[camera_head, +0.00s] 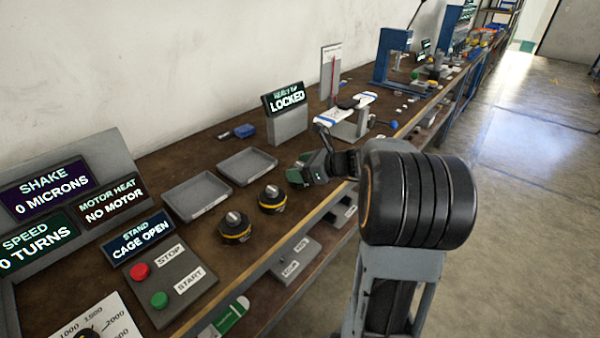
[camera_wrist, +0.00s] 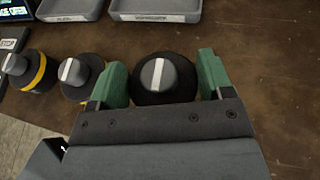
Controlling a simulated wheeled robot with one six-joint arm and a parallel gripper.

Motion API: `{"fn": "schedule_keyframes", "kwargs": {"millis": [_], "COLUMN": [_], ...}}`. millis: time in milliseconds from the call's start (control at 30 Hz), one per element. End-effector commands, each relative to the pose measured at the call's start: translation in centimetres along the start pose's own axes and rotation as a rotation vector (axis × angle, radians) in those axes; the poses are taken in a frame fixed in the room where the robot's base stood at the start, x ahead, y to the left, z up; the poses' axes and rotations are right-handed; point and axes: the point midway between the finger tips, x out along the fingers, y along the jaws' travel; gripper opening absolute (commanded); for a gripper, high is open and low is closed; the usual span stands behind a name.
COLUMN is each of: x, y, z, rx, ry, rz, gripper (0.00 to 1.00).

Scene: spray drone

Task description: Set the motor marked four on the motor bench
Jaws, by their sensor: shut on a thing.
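My gripper (camera_head: 306,171) is over the bench top, just beyond two dark motors. In the wrist view its green fingers (camera_wrist: 160,82) are shut on a motor (camera_wrist: 158,79) with a black body and a grey shaft with a white stripe. In the head view my gripper hides this motor. A near motor (camera_head: 235,228) and a second motor (camera_head: 271,199), both with yellow bands, stand upright on the brown bench (camera_head: 213,268). They also show left of my gripper in the wrist view (camera_wrist: 26,72). I cannot read a number on any motor.
Two grey trays, a near one (camera_head: 177,189) and a farther one (camera_head: 229,173), lie behind the motors. A panel with red and green buttons (camera_head: 178,300) and a "CAGE OPEN" display (camera_head: 139,237) are at left. A "LOCKED" display (camera_head: 285,97) and a white propeller stand (camera_head: 352,130) are beyond my gripper.

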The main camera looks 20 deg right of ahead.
Motion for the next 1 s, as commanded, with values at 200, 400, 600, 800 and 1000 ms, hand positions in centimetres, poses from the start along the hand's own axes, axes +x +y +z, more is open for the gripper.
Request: {"fn": "schedule_keyframes", "kwargs": {"millis": [200, 400, 600, 800, 1000], "x": [0.42, 0.45, 0.56, 0.56, 0.54], "y": [0.01, 0.02, 0.04, 0.04, 0.05], "z": [-0.93, -1.01, -1.32, -1.31, -1.25], "rx": [-0.002, -0.002, -0.001, -0.001, -0.001], "ry": [-0.002, -0.002, 0.0, 0.0, 0.0], "rz": [0.0, 0.0, 0.001, 0.001, 0.001], "gripper": [0.31, 0.31, 0.82, 0.99, 0.99]}}
